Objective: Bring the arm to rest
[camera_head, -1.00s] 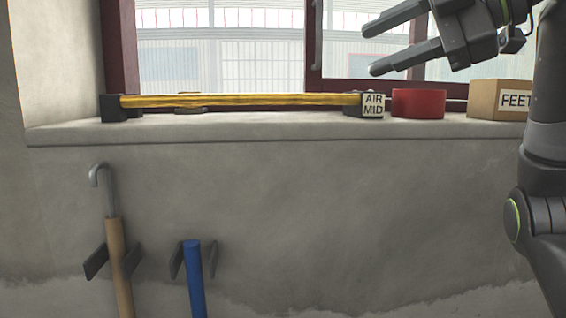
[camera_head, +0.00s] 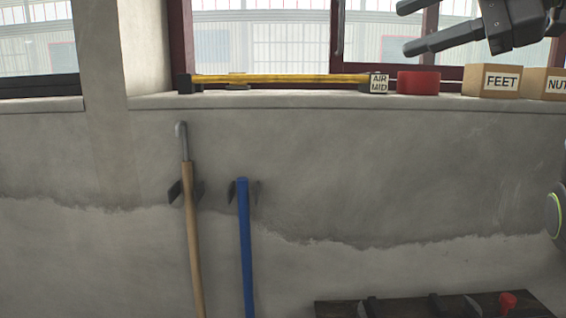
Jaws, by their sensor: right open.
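My right gripper (camera_head: 404,28) shows at the top right, in front of the window. Its two dark fingers point left and stand apart, with nothing between them. It is above the sill and the red roll, touching neither as far as I can see. Part of my right arm shows at the right edge. My left gripper is out of view.
A wooden-handled hook (camera_head: 192,240) and blue handle (camera_head: 245,245) hang below. A dark rack (camera_head: 400,308) is at lower right.

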